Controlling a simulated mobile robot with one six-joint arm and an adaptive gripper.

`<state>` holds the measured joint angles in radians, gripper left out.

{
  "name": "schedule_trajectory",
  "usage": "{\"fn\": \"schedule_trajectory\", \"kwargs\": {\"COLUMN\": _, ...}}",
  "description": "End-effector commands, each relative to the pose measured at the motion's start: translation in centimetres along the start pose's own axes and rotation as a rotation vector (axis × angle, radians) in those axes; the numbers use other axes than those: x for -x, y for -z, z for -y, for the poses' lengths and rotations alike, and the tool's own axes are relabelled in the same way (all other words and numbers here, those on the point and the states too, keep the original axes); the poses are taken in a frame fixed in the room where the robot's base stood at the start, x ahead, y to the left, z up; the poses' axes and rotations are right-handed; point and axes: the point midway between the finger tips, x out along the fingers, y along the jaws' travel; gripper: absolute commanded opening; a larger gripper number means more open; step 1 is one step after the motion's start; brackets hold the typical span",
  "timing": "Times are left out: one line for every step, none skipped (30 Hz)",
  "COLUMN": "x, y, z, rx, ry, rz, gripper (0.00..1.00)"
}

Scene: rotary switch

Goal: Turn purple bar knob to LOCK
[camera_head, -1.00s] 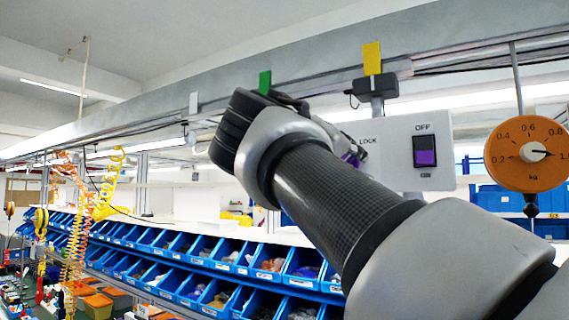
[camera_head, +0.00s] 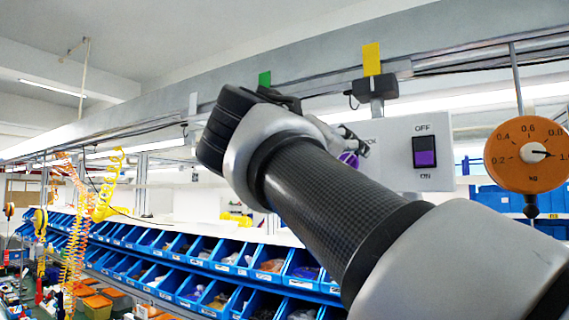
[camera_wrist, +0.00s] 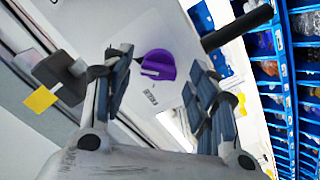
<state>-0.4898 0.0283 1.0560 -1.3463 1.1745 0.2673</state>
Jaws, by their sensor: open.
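The purple bar knob (camera_wrist: 158,65) sits on a light panel in the wrist view, showing between my two open fingers. It has a pale line on its face, and a small label is printed below it, too small to read surely. In the head view the knob (camera_head: 349,159) shows only in part behind my gripper (camera_head: 358,141). The panel (camera_head: 400,177) carries a purple rocker switch marked OFF above and ON below. Part of the LOCK lettering is hidden by my gripper. My gripper (camera_wrist: 158,98) is open and empty; I cannot tell whether a finger touches the knob.
An orange dial scale (camera_head: 527,153) hangs right of the panel. A black box (camera_head: 381,87) with a yellow tag is mounted above it. Blue bins (camera_head: 235,258) line the shelves below. An overhead beam runs above my arm.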

Motion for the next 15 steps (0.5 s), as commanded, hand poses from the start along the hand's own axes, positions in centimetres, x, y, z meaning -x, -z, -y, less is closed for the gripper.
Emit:
{"fn": "schedule_trajectory", "kwargs": {"x": 1.0, "y": 0.1, "z": 0.0, "rx": -0.001, "ry": 0.003, "rz": -0.005, "gripper": 0.53}}
{"fn": "schedule_trajectory", "kwargs": {"x": 1.6, "y": 0.1, "z": -0.1, "rx": -0.002, "ry": 0.004, "rz": -0.005, "gripper": 0.53}}
{"fn": "schedule_trajectory", "kwargs": {"x": 2.3, "y": 0.1, "z": 0.0, "rx": -0.001, "ry": 0.004, "rz": -0.005, "gripper": 0.53}}
{"fn": "schedule_trajectory", "kwargs": {"x": 2.8, "y": 0.1, "z": 0.0, "rx": -0.001, "ry": 0.004, "rz": -0.005, "gripper": 0.53}}
{"fn": "schedule_trajectory", "kwargs": {"x": 3.3, "y": 0.1, "z": 0.0, "rx": -0.002, "ry": 0.004, "rz": -0.005, "gripper": 0.53}}
{"fn": "schedule_trajectory", "kwargs": {"x": 3.9, "y": 0.1, "z": 0.0, "rx": -0.003, "ry": 0.003, "rz": -0.005, "gripper": 0.53}}
{"fn": "schedule_trajectory", "kwargs": {"x": 4.3, "y": 0.1, "z": 0.0, "rx": -0.002, "ry": 0.003, "rz": -0.005, "gripper": 0.53}}
{"fn": "schedule_trajectory", "kwargs": {"x": 4.7, "y": 0.1, "z": 0.0, "rx": -0.001, "ry": 0.003, "rz": -0.005, "gripper": 0.53}}
{"fn": "schedule_trajectory", "kwargs": {"x": 5.2, "y": 0.1, "z": 0.1, "rx": 0.000, "ry": 0.003, "rz": -0.003, "gripper": 0.53}}
{"fn": "schedule_trajectory", "kwargs": {"x": 5.4, "y": 0.1, "z": 0.1, "rx": 0.000, "ry": 0.003, "rz": -0.003, "gripper": 0.53}}
{"fn": "schedule_trajectory", "kwargs": {"x": 5.6, "y": 0.1, "z": 0.0, "rx": 0.000, "ry": 0.002, "rz": -0.003, "gripper": 0.53}}
{"fn": "schedule_trajectory", "kwargs": {"x": 5.9, "y": 0.0, "z": 0.0, "rx": -0.001, "ry": 0.001, "rz": -0.002, "gripper": 0.53}}
{"fn": "schedule_trajectory", "kwargs": {"x": 6.0, "y": 0.0, "z": 0.0, "rx": -0.001, "ry": 0.000, "rz": -0.002, "gripper": 0.53}}
{"fn": "schedule_trajectory", "kwargs": {"x": 6.1, "y": 0.0, "z": -0.1, "rx": -0.001, "ry": 0.000, "rz": -0.001, "gripper": 0.53}}
{"fn": "schedule_trajectory", "kwargs": {"x": 6.1, "y": 0.0, "z": -0.1, "rx": -0.001, "ry": 0.000, "rz": -0.001, "gripper": 0.53}}
